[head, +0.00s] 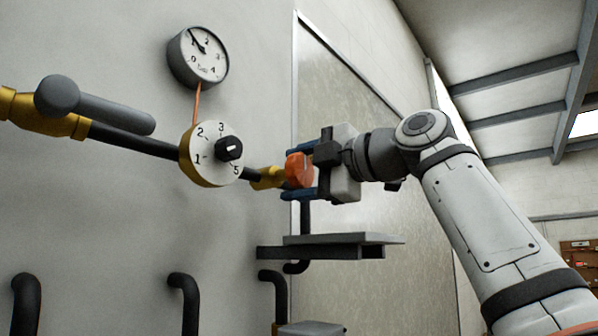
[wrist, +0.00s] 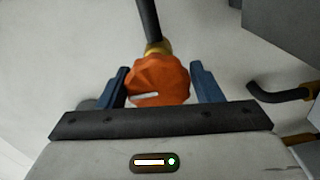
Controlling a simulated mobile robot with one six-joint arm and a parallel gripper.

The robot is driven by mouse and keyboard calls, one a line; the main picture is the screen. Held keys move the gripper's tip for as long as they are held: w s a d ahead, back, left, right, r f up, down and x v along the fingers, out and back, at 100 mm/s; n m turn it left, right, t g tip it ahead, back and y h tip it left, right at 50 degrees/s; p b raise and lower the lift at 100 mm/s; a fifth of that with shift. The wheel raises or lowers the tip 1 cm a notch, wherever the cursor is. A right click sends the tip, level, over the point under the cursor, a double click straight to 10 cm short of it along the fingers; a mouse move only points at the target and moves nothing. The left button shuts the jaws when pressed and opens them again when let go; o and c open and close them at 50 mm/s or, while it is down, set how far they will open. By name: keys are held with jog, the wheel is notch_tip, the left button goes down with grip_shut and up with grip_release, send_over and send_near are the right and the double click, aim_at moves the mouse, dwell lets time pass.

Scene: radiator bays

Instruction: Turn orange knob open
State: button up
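The orange knob (head: 299,170) sits on a brass valve body (head: 268,178) at the right end of a black pipe along the wall. In the wrist view the knob (wrist: 158,81) is round with ridges and has a white mark at its lower left. My gripper (head: 302,172) is around the knob, with one blue finger above it and one below in the head view. In the wrist view my gripper (wrist: 166,85) has a finger on each side of the knob. A gap shows on the right; the left finger is close to the knob, and contact there is unclear.
A numbered dial (head: 212,153) with a black knob and a pressure gauge (head: 198,57) are left of the orange knob. A grey lever (head: 95,104) is further left. A grey shelf (head: 335,247) juts out below my gripper. Black pipes (head: 184,300) stand along the bottom.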

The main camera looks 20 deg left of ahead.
jog(key=o, duration=0.3)
jog(key=shift+o, duration=0.2)
jog(key=b+v, duration=0.2)
jog(key=v, duration=0.5)
jog(key=shift+s+d, duration=0.2)
jog(key=shift+d, duration=0.2)
